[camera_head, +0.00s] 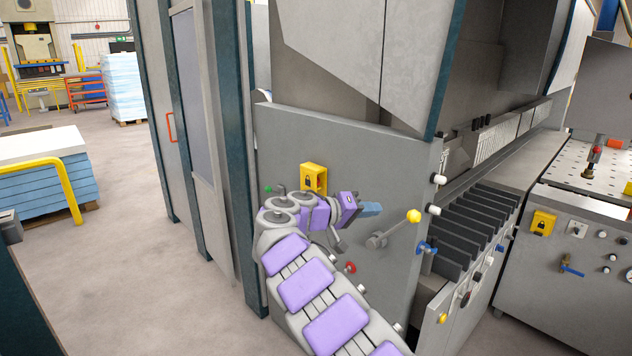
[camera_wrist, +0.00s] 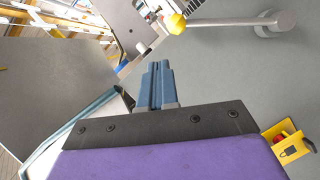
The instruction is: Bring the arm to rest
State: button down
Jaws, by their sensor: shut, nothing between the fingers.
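My arm, grey with purple pads, reaches up from the bottom of the head view in front of the machine's grey side panel (camera_head: 385,165). My gripper (camera_head: 371,209) has blue-grey fingers and points right, towards a lever with a yellow knob (camera_head: 413,216). A gap shows between the fingertips and the knob in the head view. In the wrist view my gripper (camera_wrist: 157,70) is shut with its fingers together and empty. The yellow knob (camera_wrist: 176,24) shows beyond the fingertips there, with its grey lever hub (camera_wrist: 273,24) at the upper right.
A yellow lock box (camera_head: 313,178) is on the panel just behind my arm; it also shows in the wrist view (camera_wrist: 290,146). A red knob (camera_head: 350,267) and a blue valve handle (camera_head: 427,248) are nearby. Open floor (camera_head: 130,240) lies left of the machine.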

jog(key=s+d+r+g+y, duration=0.1)
jog(key=s+d+r+g, duration=0.25)
jog(key=s+d, duration=0.7)
jog(key=s+f+m+g+y, duration=0.1)
jog(key=s+f+g+y, duration=0.25)
jog(key=s, duration=1.15)
jog(key=s+a+f+n+y, duration=0.1)
jog(key=s+a+f+y, duration=0.2)
jog(key=s, duration=0.6)
jog(key=s+a+f+n+y, duration=0.1)
jog(key=s+a+f+y, duration=0.3)
jog(key=s+a+f, duration=0.2)
jog(key=s+a+f+n+y, duration=0.1)
jog(key=s+a+f+y, duration=0.2)
jog(key=s, duration=1.1)
jog(key=a+f, duration=0.2)
jog(key=a, duration=0.2)
jog(key=shift+s+a+f, duration=0.2)
jog(key=shift+a+f, duration=0.1)
jog(key=shift+f, duration=0.05)
jog(key=shift+d, duration=0.1)
